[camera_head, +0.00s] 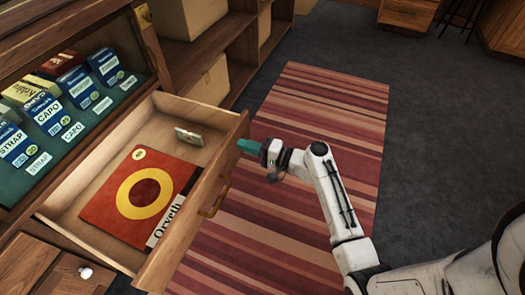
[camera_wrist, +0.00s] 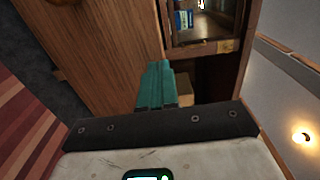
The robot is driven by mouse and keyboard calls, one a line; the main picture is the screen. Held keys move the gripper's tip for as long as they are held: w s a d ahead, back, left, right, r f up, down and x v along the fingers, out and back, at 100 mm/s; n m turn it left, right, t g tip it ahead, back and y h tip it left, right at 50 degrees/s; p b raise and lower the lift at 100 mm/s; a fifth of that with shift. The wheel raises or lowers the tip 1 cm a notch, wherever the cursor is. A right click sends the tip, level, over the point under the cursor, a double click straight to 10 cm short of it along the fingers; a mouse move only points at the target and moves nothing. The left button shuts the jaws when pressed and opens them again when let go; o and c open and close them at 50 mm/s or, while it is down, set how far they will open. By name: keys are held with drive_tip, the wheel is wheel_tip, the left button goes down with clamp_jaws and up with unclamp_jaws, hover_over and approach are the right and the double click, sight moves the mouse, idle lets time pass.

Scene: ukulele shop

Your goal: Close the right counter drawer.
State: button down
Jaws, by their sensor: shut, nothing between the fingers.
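The counter drawer (camera_head: 106,165) stands pulled out in the head view. Inside lie a red and yellow square sleeve (camera_head: 140,195) labelled Orveth and a small pale item (camera_head: 189,137). My gripper (camera_head: 243,146) is at the outer side of the drawer front, near its far top corner, beyond the handle. Its teal fingers are together and empty. In the wrist view the fingers (camera_wrist: 157,84) point at a wooden face (camera_wrist: 110,50). I cannot tell whether they touch the front.
A display case (camera_head: 118,113) with boxed straps and capos sits above the drawer. Shelves with cardboard boxes (camera_head: 208,83) stand behind. A striped rug (camera_head: 320,110) covers clear floor beside the drawer. A closed lower door or drawer with a white knob (camera_head: 85,272) is at bottom left.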

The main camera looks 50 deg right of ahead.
drive_tip(key=shift+x, duration=1.2)
